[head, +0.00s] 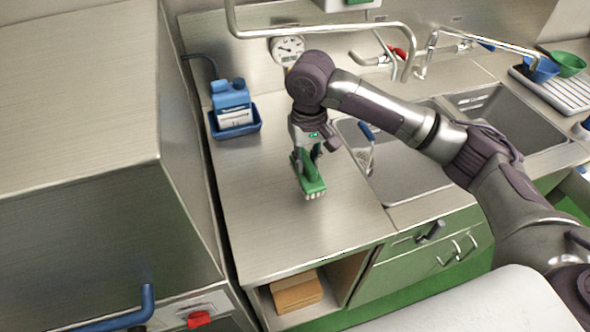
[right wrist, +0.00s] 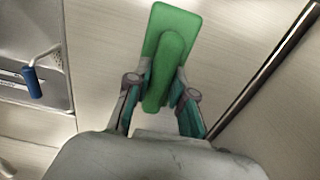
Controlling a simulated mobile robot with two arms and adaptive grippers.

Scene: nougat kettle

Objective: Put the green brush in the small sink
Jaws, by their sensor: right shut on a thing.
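The green brush (head: 312,186) with pale bristles is over the steel counter left of the sinks; it also shows in the right wrist view (right wrist: 170,32). My right gripper (head: 306,158) is shut on its green handle, with one finger on each side (right wrist: 160,90). The bristles face down; I cannot tell whether they touch the counter. Two sink basins are in the head view: a nearer one (head: 408,185) just right of the gripper and a farther one (head: 515,115) to its right. My arm partly hides the nearer basin. My left gripper is out of view.
A blue-handled tool (head: 367,132) is at the nearer basin's left side. A blue bottle (head: 230,96) stands in a blue tray (head: 250,130) at the back left. Faucet pipes (head: 436,42) rise behind the basins. Counter (head: 262,215) around the brush is clear.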

